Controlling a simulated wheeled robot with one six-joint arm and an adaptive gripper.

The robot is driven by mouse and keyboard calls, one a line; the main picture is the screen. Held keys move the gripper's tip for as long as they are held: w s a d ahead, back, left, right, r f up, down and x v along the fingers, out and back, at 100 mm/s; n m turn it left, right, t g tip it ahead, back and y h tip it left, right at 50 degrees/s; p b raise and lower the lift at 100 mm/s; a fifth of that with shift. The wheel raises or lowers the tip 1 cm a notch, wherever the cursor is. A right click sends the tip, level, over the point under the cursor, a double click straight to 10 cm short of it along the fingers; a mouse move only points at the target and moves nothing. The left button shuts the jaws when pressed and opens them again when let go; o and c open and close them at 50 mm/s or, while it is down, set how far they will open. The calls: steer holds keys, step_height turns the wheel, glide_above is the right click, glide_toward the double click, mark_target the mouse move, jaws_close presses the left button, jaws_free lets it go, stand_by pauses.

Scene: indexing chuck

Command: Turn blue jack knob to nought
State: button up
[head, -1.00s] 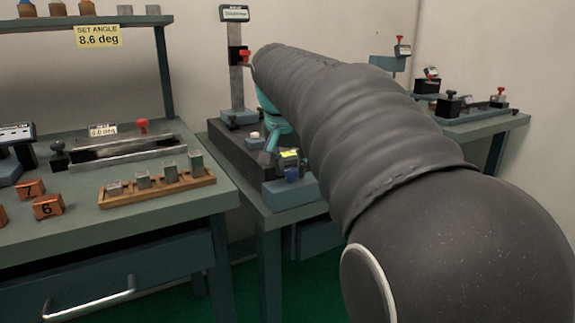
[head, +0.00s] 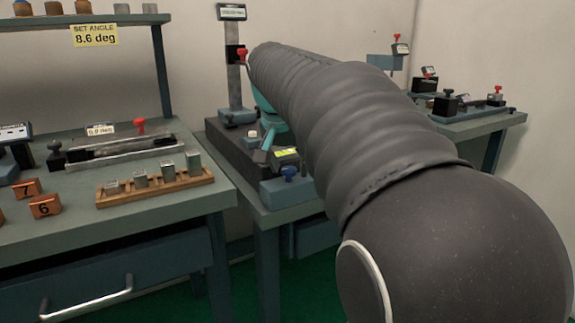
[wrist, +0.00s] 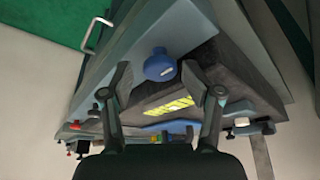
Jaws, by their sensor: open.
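The blue jack knob (head: 289,172) sits at the front of a dark fixture on the right-hand bench. It also shows in the wrist view (wrist: 159,66), round with a small pale mark on it. A yellow-green display (wrist: 169,107) lies just behind the knob; its digits are too small to read. My gripper (wrist: 170,85) is open, with one finger on each side in the wrist view. The knob is ahead of and between the fingertips, nearer the left one, and appears untouched. In the head view my arm hides part of the fixture.
The fixture's dark base plate (head: 228,150) carries a vertical column (head: 234,80) with a red knob. The left bench (head: 150,215) holds a sine bar, a wooden block rack (head: 155,187) and orange numbered blocks (head: 45,206). Another bench (head: 480,122) stands at the right.

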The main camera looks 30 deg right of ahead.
steer(key=v, duration=0.8)
steer(key=shift+s+d, duration=0.1)
steer(key=shift+d, duration=0.05)
stand_by(0.4)
